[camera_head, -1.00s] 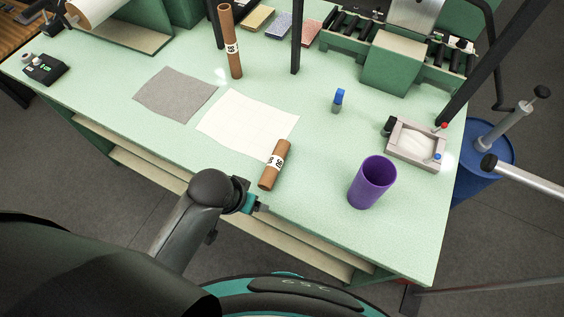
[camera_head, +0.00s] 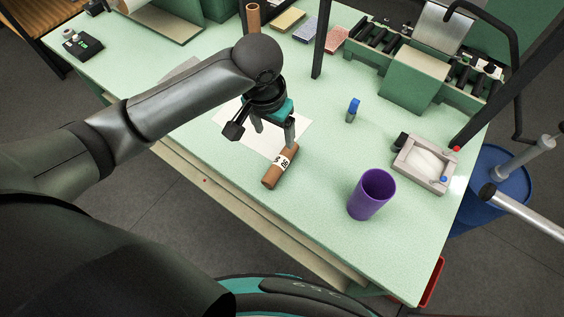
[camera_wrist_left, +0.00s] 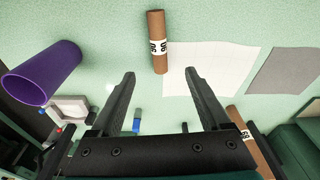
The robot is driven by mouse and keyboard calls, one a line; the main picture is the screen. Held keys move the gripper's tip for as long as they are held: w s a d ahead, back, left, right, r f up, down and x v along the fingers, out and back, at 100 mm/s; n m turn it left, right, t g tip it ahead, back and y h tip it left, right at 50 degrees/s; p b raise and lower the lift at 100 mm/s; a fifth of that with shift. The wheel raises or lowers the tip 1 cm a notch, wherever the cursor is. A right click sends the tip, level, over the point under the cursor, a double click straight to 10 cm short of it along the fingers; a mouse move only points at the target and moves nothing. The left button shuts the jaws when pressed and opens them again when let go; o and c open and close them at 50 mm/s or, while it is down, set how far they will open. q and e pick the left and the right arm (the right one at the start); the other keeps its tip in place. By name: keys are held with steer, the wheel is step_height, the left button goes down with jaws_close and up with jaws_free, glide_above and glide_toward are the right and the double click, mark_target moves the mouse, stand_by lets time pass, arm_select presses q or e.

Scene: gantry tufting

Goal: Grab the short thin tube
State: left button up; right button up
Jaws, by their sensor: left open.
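A short thin brown tube (camera_head: 271,179) with a white printed label lies on its side on the pale green table, by the near corner of a white sheet. My left gripper (camera_head: 275,138) points down just behind its far end, open and empty. In the left wrist view the tube (camera_wrist_left: 156,22) lies beyond the two spread fingertips (camera_wrist_left: 160,74), its near end roughly in line with the gap between them. I cannot tell the exact height of the fingertips above the table. My right gripper is not in view.
A wide purple cylinder (camera_head: 371,195) stands to the right. A longer brown tube (camera_head: 253,17) stands at the back, partly hidden by my arm. A blue-capped bottle (camera_head: 352,110) and a grey tray (camera_head: 425,164) are farther right. Dark posts (camera_head: 323,45) rise from the table.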

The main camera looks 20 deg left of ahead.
arm_select(q)
steer(key=b, duration=0.1)
glide_above(280, 161)
steer(key=f, duration=0.9)
steer(key=shift+s+a, duration=0.2)
steer(key=shift+s, duration=0.1)
steer(key=shift+f, duration=0.5)
steer(key=f, duration=0.1)
steer(key=f+b, duration=0.1)
steer(key=f, duration=0.2)
steer(key=shift+w+d+f, duration=0.2)
steer(key=shift+w+f, duration=0.05)
steer(key=shift+f, duration=0.15)
steer(key=c, duration=0.3)
jaws_close()
